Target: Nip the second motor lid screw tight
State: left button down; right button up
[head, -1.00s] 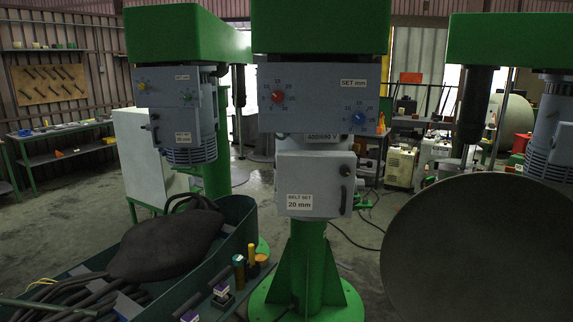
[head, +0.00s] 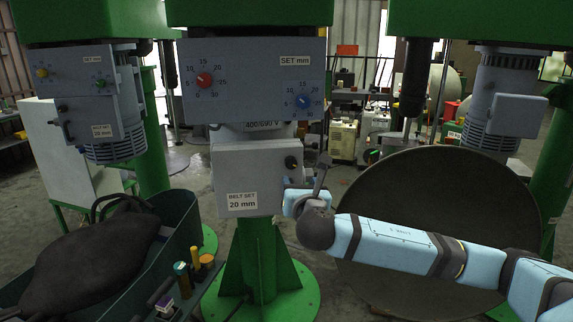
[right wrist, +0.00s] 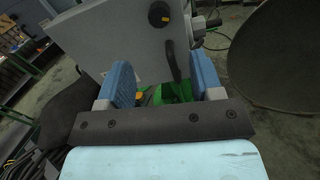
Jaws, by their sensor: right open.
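The grey motor lid box (head: 240,172) with the "BELT SET 20 mm" label is on the middle green machine. A round black screw knob (head: 291,161) sits near its upper right edge; it shows at the top of the right wrist view (right wrist: 158,14). Which screw counts as the second, I cannot tell. Below the knob is a black handle (right wrist: 171,62), lying in line with the gap between my fingers. My right gripper (right wrist: 162,65) is open, its two blue fingers apart and nothing seen held. In the head view it is at the lid's lower right. My left gripper is out of view.
A large grey disc (head: 420,215) stands behind my right arm. A green bin (head: 180,215) with a dark bag (head: 85,250) is at the left, beside several small coloured parts. The dial panel (head: 250,80) is above the lid box.

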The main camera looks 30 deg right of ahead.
aim_at(291, 166)
jog(key=p+x, duration=0.2)
jog(key=x, duration=0.8)
jog(key=shift+w+d, duration=0.15)
jog(key=shift+w, duration=0.3)
jog(key=shift+w+d+f, duration=0.1)
jog(key=shift+f, duration=0.05)
jog(key=shift+c, duration=1)
jog(key=c, duration=0.7)
